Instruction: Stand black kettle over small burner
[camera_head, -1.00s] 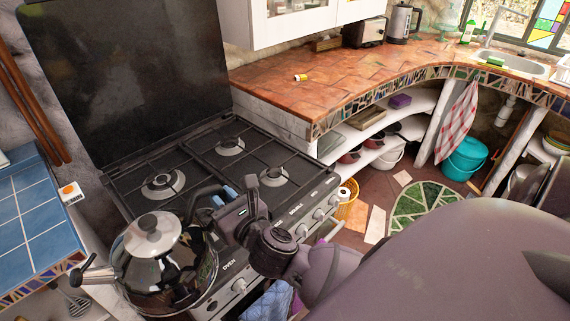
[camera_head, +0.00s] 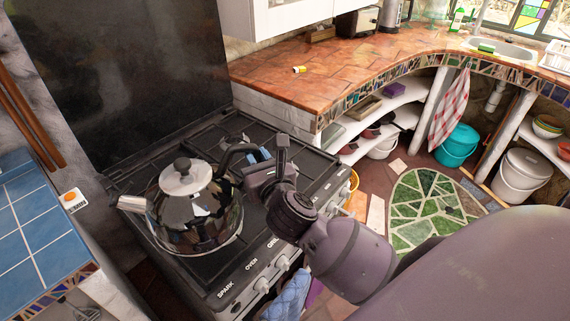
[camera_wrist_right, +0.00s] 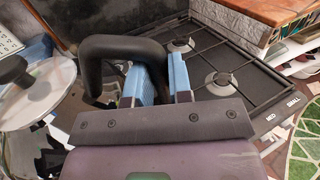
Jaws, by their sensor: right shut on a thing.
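The black kettle (camera_head: 196,222) is glossy and upright, with a silver lid and black knob. It is over the front left of the black gas stove (camera_head: 198,275); I cannot tell whether its base touches the grate. My right gripper (camera_head: 262,158) is shut on the kettle's black handle, which arches at the left in the wrist view (camera_wrist_right: 88,62), beside the blue finger pads (camera_wrist_right: 160,85). Two burners show in the wrist view, one farther back (camera_wrist_right: 181,45) and one nearer (camera_wrist_right: 221,84). The kettle hides the stove under it. My left gripper is out of view.
A blue-tiled counter (camera_head: 30,225) stands left of the stove, near the kettle's spout. A dark upright panel (camera_head: 125,75) is behind the stove. The terracotta counter (camera_head: 330,65) curves away to the right, with a small yellow-capped item (camera_head: 299,69) on its open top.

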